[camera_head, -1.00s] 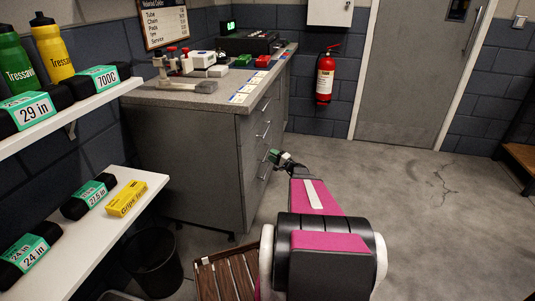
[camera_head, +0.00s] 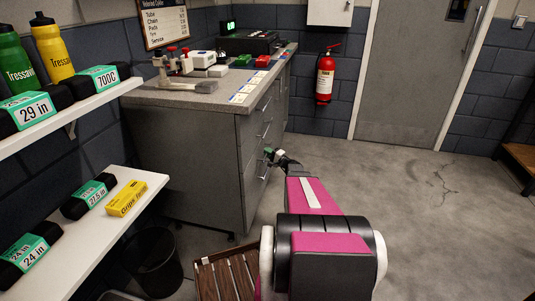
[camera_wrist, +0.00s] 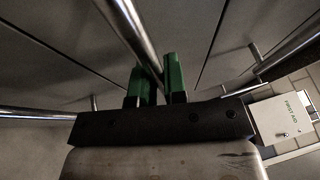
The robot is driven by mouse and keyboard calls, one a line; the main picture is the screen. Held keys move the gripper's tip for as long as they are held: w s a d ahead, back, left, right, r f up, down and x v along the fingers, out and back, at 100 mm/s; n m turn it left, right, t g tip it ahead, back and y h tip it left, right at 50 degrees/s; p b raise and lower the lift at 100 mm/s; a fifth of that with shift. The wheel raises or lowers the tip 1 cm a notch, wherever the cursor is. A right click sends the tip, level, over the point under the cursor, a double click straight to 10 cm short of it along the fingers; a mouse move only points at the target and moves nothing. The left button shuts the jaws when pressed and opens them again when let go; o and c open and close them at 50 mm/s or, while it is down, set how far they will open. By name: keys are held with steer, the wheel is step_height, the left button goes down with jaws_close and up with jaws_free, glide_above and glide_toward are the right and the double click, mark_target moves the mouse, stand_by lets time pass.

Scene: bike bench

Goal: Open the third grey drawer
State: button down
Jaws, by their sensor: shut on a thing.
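The grey cabinet (camera_head: 190,160) stands left of centre in the head view, with grey drawers and bar handles on its right-hand face. My gripper (camera_head: 269,152) is at this face, between a handle above (camera_head: 264,131) and a handle below (camera_head: 263,171). In the wrist view its green fingers (camera_wrist: 155,82) are shut on a metal bar handle (camera_wrist: 132,35), which runs between them toward the top left. In the head view my gripper hides the held handle. The drawer fronts look flush, with no clear gap.
Other bar handles (camera_wrist: 285,52) show close by in the wrist view. A slatted wooden crate (camera_head: 228,274) and a black bin (camera_head: 153,262) stand in front of the cabinet. A fire extinguisher (camera_head: 325,78) hangs on the back wall. The floor (camera_head: 420,210) to the right is clear.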

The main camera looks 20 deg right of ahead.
steer(key=s+d, duration=0.8)
steer(key=d, duration=0.4)
steer(key=s+d, duration=0.8)
steer(key=d, duration=0.4)
steer(key=s+d, duration=0.8)
steer(key=d, duration=0.3)
steer(key=shift+d, duration=0.4)
steer(key=shift+s, duration=0.1)
steer(key=c, duration=1.2)
jaws_free()
steer(key=v, duration=1)
steer(key=shift+s+d+f, duration=0.1)
steer(key=shift+s+d, duration=0.15)
steer(key=shift+s, duration=0.1)
